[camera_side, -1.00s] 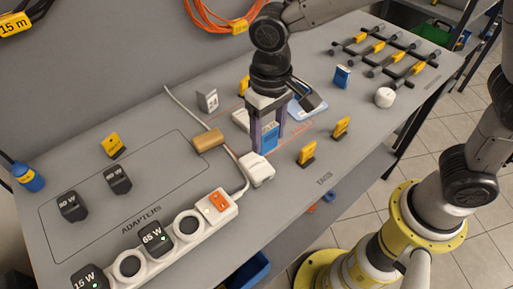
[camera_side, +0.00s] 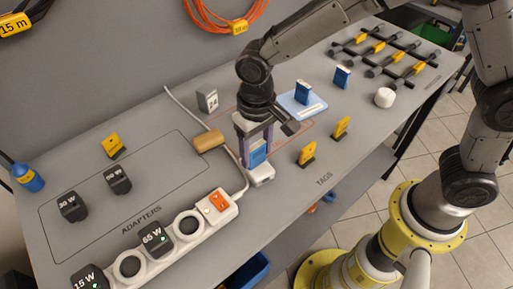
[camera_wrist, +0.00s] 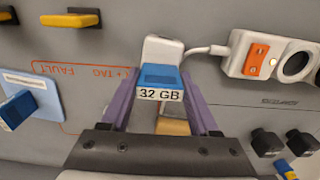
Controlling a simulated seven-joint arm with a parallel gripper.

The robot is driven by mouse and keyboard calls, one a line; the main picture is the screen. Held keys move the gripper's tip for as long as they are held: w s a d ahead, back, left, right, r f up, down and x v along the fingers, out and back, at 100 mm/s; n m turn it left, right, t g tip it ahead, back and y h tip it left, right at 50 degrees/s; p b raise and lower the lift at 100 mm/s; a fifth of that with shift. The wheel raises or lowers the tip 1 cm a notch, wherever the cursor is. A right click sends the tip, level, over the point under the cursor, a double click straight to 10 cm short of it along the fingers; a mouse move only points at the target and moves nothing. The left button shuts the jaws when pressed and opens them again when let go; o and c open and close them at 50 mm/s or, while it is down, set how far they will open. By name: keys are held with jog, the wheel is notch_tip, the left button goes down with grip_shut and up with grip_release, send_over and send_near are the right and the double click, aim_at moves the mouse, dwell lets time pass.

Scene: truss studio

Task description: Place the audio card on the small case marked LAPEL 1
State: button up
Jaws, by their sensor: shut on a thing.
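My gripper (camera_side: 256,158) is shut on a blue card (camera_side: 257,153), upright between its fingers. In the wrist view the card (camera_wrist: 160,75) has a white label reading 32 GB. It is over a white box (camera_side: 262,177) with a cable; the box also shows in the wrist view (camera_wrist: 163,48). I cannot tell whether card and box touch. Another blue card (camera_side: 303,91) stands on a light-blue tray (camera_side: 316,108), and a third (camera_side: 342,77) stands to the right. I cannot read LAPEL 1 anywhere; the arm hides part of the bench.
A tan block (camera_side: 209,141) lies left of my gripper. A white power strip (camera_side: 190,240) with adapters runs along the front left. Yellow tags (camera_side: 307,152) stand at the right front. A small white case (camera_side: 207,100) stands behind. A white round object (camera_side: 384,97) sits far right.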

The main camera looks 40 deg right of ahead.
aim_at(256, 146)
jog(key=o, duration=1.4)
jog(key=shift+c, duration=0.2)
notch_tip(256, 146, up, 12)
jog(key=s+d+r+t, duration=0.1)
jog(key=s+d+r, duration=0.2)
jog(key=d+r, duration=0.35)
jog(key=s+d+f+t, duration=0.1)
jog(key=s+d+t, duration=0.1)
jog(key=s+d, duration=0.5)
jog(key=s+d+f+t, duration=0.2)
jog(key=s+d, duration=0.5)
jog(key=shift+s+d+f+t, duration=0.25)
jog(key=shift+s+t, duration=0.05)
